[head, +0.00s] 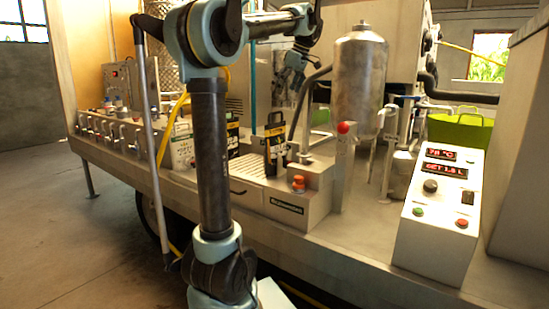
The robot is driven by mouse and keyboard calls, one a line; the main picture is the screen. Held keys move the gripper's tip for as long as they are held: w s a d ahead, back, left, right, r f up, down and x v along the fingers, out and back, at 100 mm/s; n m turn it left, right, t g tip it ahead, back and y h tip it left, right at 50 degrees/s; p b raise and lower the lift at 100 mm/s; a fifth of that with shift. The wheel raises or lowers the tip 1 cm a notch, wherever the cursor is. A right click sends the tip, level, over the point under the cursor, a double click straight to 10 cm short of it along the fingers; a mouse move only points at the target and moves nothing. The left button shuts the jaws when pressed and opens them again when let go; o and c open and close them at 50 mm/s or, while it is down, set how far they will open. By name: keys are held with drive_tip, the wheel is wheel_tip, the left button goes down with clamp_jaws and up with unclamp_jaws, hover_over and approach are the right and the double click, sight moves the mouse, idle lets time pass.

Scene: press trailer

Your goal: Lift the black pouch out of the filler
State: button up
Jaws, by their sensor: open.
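A black pouch (275,147) with pale and yellow printing stands upright at the filler (301,205), a grey box with an orange-red button on top. The filler's spout and the bent metal pipe are close to the pouch's right side. My gripper (294,84) is open and hangs above and slightly right of this pouch, apart from it. Its fingertips are small and hard to make out against the background. Another black pouch (233,138) stands further left, partly behind my arm.
A white and green pouch (182,149) stands left of my arm. A steel tank (360,72) and a red-knobbed post (343,165) rise right of the filler. A control box (436,226) with red displays is at the right. The trailer deck in front of the post is clear.

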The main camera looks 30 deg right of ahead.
sight(277, 112)
drive_tip(key=shift+x, duration=5.75)
drive_tip(key=shift+w+a+r, duration=0.1)
drive_tip(key=shift+w+a, duration=0.05)
drive_tip(key=shift+w, duration=0.05)
drive_tip(key=shift+c, duration=0.2)
drive_tip(key=c, duration=2)
drive_tip(key=shift+r, duration=0.1)
wheel_tip(277, 112, up, 18)
drive_tip(key=shift+f, duration=0.1)
